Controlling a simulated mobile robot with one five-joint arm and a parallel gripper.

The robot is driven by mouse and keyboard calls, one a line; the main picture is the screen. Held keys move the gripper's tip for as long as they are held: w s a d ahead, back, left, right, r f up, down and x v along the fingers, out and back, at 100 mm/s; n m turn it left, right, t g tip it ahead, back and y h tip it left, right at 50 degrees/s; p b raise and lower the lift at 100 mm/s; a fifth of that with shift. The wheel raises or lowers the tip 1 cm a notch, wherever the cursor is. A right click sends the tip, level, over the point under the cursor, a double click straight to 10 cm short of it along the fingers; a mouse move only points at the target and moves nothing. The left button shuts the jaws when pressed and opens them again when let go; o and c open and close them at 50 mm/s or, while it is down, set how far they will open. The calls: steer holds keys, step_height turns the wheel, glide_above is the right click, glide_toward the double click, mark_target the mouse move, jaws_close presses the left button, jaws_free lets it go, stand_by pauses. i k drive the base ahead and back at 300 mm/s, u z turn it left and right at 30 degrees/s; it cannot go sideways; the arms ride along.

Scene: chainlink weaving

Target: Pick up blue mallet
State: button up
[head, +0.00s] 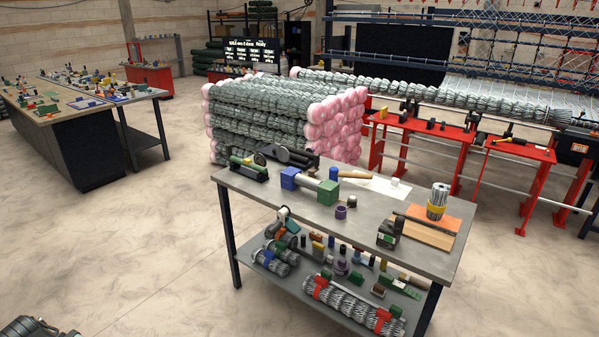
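The closest match to a blue mallet is a blue block (290,178) on the grey worktable (262,207) in the head view. A pale grey cylinder (309,185) joins it to a green block (328,192), and the piece lies on its side. I cannot tell for sure whether the blue block belongs to a mallet.
A dark clamp-like tool (285,154), a purple cup (341,212) and a wire roll (437,200) share the tabletop. A lower shelf holds several wire rolls and parts. Stacked mesh rolls (255,115) stand behind. The floor (130,235) to the left is mostly clear.

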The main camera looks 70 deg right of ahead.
mark_target(334, 172)
steer(key=i, duration=1.35)
steer(key=z, duration=2.7)
steer(key=i, duration=0.9)
steer(key=u, duration=0.05)
